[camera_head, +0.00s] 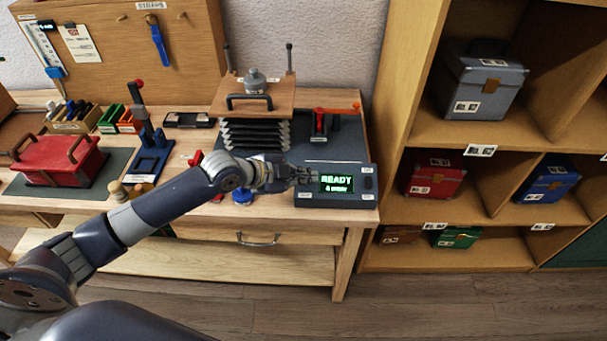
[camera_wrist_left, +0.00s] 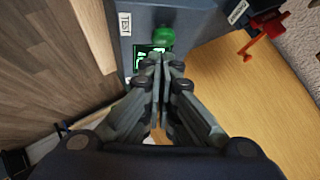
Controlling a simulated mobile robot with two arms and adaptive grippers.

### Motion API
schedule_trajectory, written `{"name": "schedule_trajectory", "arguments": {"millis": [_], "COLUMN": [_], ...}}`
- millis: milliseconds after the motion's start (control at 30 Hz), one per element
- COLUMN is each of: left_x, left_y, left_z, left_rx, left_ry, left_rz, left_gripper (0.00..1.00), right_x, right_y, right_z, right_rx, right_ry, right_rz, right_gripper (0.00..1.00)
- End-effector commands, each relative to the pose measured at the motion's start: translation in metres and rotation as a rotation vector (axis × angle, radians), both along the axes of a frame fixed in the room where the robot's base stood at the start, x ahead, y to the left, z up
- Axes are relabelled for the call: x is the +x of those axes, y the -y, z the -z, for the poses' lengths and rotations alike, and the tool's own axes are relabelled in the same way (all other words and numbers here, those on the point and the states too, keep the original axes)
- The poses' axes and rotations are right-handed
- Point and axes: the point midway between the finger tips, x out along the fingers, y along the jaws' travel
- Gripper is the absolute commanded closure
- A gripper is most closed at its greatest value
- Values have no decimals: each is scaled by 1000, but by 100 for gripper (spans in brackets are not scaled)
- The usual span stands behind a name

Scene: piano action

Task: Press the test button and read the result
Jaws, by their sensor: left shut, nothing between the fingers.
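The dark grey tester box (camera_head: 345,201) stands at the front right of the workbench. Its screen (camera_head: 337,183) shows READY in green, with a smaller line below that I cannot read surely. My left gripper (camera_head: 306,175) is at the box's left side, beside the screen. In the left wrist view a round green button (camera_wrist_left: 163,35) sits on the box, near a TEST label (camera_wrist_left: 125,24). The left fingertips (camera_wrist_left: 163,60) are shut and empty, just short of the button in that picture; I cannot tell whether they touch it. They partly hide the screen. My right gripper is out of view.
A bellows device (camera_head: 255,135) with a wooden top stands behind the box, next to a red-handled clamp (camera_head: 320,125). A red case (camera_head: 60,160) and a blue lever tool (camera_head: 150,160) are at left. A wooden shelf (camera_head: 400,130) rises close on the right.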

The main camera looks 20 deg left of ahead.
Motion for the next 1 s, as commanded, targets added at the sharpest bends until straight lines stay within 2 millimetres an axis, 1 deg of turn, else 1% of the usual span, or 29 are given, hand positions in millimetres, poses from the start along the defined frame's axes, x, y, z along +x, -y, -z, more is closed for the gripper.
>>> {"name": "schedule_trajectory", "arguments": {"millis": [200,500,567,800,1000], "left_x": [5,5,5,13,15], "left_y": [-2,-3,-3,-6,-7], "left_z": [7,8,10,27,28], "left_rx": [1,1,1,1,2], "left_ry": [1,1,1,2,-2], "left_rz": [0,0,0,-1,-2], "left_gripper": [100,100,100,100,100], "right_x": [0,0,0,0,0], "right_y": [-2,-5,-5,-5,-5], "right_z": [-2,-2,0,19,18], "right_rx": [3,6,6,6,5], "right_ry": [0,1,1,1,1], "right_rz": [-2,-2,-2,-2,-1], "right_gripper": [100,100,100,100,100]}}
